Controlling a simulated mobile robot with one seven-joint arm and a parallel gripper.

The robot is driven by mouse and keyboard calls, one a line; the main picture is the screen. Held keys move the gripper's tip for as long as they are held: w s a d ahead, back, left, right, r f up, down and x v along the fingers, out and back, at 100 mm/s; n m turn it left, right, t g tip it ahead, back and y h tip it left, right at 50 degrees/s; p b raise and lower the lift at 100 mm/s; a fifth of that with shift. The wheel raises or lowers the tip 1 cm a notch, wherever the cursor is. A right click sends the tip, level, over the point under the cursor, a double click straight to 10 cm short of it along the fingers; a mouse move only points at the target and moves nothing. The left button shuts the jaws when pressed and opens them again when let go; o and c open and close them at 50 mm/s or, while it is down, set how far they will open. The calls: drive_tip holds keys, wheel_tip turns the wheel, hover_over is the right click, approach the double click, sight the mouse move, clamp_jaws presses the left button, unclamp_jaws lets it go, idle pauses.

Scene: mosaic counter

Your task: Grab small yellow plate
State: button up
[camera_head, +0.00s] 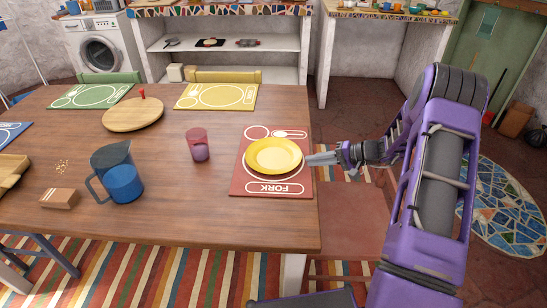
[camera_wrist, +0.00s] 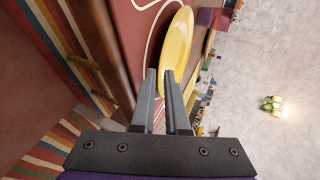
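The small yellow plate (camera_head: 273,155) lies on a red placemat (camera_head: 240,188) near the right edge of the wooden table. My gripper (camera_head: 309,159) reaches in from the right, level with the plate's right rim. In the wrist view my gripper (camera_wrist: 159,74) has its two fingers apart, with a narrow gap between them. The near rim of the plate (camera_wrist: 178,45) shows at the fingertips, by this gap. I cannot tell whether the fingers touch it.
A pink cup (camera_head: 198,145) stands left of the placemat. A round wooden board (camera_head: 133,115) and a yellow placemat (camera_head: 216,96) lie toward the back. The table's right edge is close under my gripper.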

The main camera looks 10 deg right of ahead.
sight(302, 168)
drive_tip(key=x, duration=0.4)
drive_tip(key=shift+w+a, duration=0.1)
drive_tip(key=shift+w, duration=0.05)
clamp_jaws()
drive_tip(key=shift+r, duration=0.1)
idle(1.3)
